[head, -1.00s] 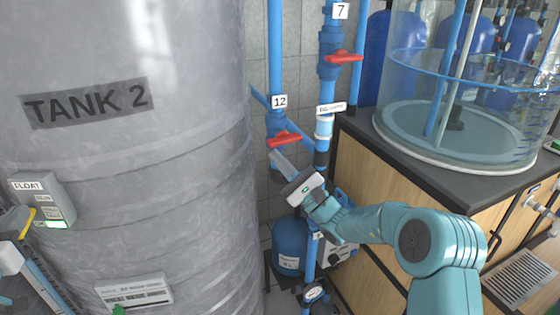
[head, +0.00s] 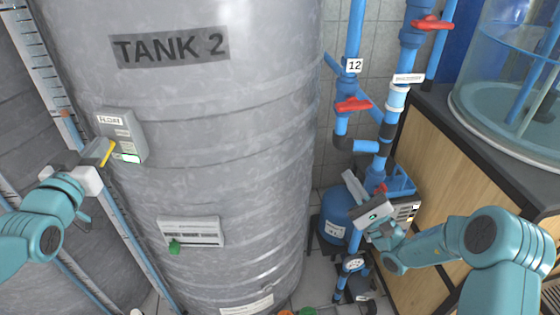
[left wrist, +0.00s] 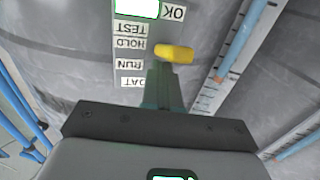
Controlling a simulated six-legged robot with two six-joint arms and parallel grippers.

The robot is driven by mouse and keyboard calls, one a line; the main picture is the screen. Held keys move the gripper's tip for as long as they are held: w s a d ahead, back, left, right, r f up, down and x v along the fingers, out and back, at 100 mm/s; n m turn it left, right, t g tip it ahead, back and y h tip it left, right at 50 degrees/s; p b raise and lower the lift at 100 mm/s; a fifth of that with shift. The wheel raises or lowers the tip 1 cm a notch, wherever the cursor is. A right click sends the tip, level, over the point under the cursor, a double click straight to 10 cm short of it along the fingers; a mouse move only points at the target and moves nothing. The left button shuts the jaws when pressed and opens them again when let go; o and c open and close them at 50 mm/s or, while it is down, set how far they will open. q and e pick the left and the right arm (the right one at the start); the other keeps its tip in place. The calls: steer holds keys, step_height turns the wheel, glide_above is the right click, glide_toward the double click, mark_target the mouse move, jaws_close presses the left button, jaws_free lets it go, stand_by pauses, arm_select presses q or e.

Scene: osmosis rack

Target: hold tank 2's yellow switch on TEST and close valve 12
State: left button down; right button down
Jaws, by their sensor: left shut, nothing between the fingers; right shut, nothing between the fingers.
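The yellow switch (head: 108,153) sticks out from the grey FLOAT box (head: 122,135) on tank 2 (head: 250,110). In the left wrist view the yellow switch (left wrist: 173,53) lies across, level with about HOLD, beside upside-down labels TEST, HOLD and RUN. A green light is lit above them. My left gripper (head: 98,152) is shut and empty with its tips close to the switch; I cannot tell if they touch. Valve 12's red handle (head: 353,104) lies crosswise on its blue pipe. My right gripper (head: 349,181) is shut and empty, below the handle and apart from it.
Another red handle (head: 432,23) is at upper right. A wooden cabinet (head: 435,150) with a clear tank (head: 510,105) stands at right. A blue vessel (head: 333,215) is low behind my right gripper. A panel with a green knob (head: 175,246) sits on tank 2.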

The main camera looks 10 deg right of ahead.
stand_by(0.3)
arm_select(q)
step_height(320, 180, up, 8)
steer(key=p, duration=0.5)
steer(key=shift+r+p, duration=0.25)
steer(key=shift+p, duration=0.05)
steer(key=s+a+b, duration=0.1)
steer(key=s, duration=0.7)
steer(key=shift+s+a, duration=0.2)
steer(key=shift+s, duration=0.2)
stand_by(0.3)
